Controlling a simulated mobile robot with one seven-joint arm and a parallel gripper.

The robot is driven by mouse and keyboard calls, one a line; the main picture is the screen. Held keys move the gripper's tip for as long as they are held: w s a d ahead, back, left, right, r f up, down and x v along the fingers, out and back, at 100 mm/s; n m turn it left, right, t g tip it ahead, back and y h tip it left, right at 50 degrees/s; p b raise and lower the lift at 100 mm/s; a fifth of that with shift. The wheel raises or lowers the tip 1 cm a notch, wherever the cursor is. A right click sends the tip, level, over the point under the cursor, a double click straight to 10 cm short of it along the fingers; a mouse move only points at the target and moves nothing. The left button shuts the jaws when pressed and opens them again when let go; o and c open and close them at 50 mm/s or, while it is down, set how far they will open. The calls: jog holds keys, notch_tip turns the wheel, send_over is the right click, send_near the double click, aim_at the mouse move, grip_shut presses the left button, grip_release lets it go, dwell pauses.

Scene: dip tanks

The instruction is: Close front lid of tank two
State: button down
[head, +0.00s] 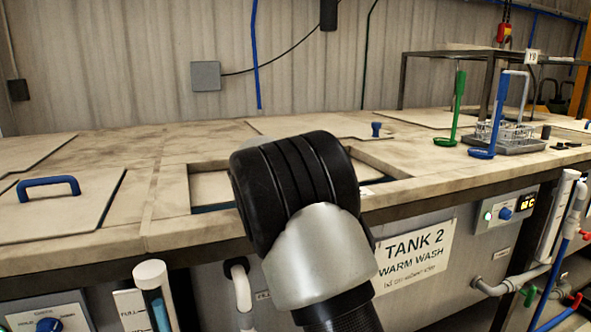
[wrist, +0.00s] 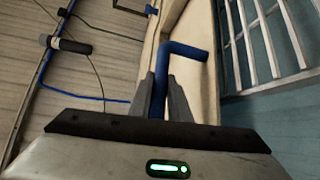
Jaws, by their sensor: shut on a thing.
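Tank two has a "TANK 2 WARM WASH" sign (head: 412,255) on its front. In the head view the rim of its front opening (head: 176,190) shows, with a strip of the inside visible to the left of my arm. My arm hides much of the opening, and my gripper is hidden there. In the wrist view my gripper (wrist: 161,98) is shut on a bent blue handle (wrist: 186,48), which rises from between its fingers. A pale panel (wrist: 208,65) stands behind the handle, probably the front lid. How far it is tilted cannot be told.
A closed lid with a blue handle (head: 48,186) lies to the left. The rear lid (head: 310,125) lies flat behind the opening. Pipes (head: 545,265) run at the front right.

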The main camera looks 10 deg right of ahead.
jog(key=c, duration=1.7)
grip_release()
jog(key=shift+o, duration=0.2)
jog(key=shift+r, duration=0.1)
